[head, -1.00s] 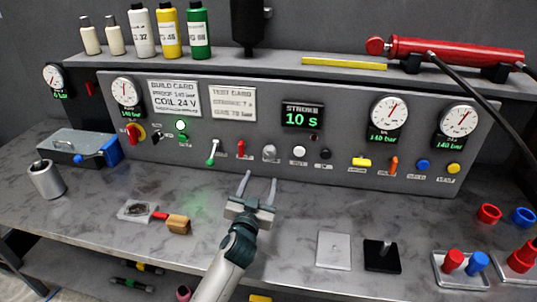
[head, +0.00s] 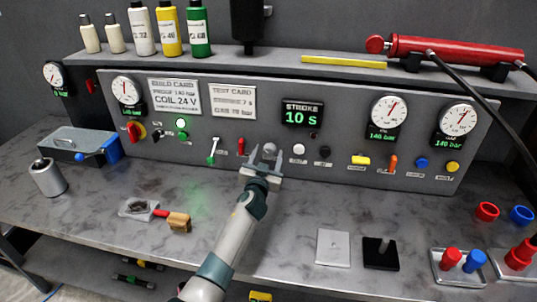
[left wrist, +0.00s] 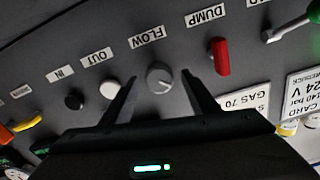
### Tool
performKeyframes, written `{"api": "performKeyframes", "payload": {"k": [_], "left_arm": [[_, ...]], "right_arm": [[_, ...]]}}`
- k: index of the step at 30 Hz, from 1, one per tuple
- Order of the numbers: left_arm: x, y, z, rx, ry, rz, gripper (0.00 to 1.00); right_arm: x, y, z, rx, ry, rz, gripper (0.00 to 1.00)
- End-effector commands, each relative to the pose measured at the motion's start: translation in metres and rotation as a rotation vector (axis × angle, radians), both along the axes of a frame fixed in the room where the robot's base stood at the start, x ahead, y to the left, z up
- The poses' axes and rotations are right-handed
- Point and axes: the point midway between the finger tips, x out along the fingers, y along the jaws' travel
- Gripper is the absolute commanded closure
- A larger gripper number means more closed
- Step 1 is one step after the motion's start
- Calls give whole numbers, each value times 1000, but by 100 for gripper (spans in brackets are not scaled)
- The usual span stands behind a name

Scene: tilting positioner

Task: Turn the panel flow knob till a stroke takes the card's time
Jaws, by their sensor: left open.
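The flow knob (head: 269,150) is a round grey knob on the panel's lower row. In the left wrist view the knob (left wrist: 159,76) sits under its FLOW label (left wrist: 146,37). My left gripper (head: 266,155) is open at the panel, with a finger on either side of the knob. In the left wrist view the fingers (left wrist: 160,92) stand apart with clear gaps to the knob. The test card (head: 232,102) reads a stroke time that looks like 7 s, though blurred. The stroke display (head: 302,114) reads 10 s. My right gripper is not in view.
The red dump lever (head: 241,146) is close left of the knob; it also shows in the left wrist view (left wrist: 220,56). The white out button (head: 299,150) and black in button (head: 324,152) are to its right. The bench front holds a grey plate (head: 333,248).

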Motion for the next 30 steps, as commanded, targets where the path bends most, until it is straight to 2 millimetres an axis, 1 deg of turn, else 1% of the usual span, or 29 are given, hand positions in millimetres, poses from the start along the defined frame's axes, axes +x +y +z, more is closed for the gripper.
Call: {"api": "performKeyframes", "payload": {"k": [6, 14, 15, 20, 30], "left_arm": [[9, -2, 0, -1, 1, -1, 46], [9, -2, 0, -1, 1, -1, 46], [9, -2, 0, -1, 1, -2, 48], [9, -2, 0, -1, 1, -2, 87], [9, -2, -1, 20, -1, -2, 87]], "right_arm": [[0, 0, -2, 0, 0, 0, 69], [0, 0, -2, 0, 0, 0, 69], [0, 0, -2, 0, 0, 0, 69], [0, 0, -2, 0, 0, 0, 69], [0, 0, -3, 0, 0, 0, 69]]}}
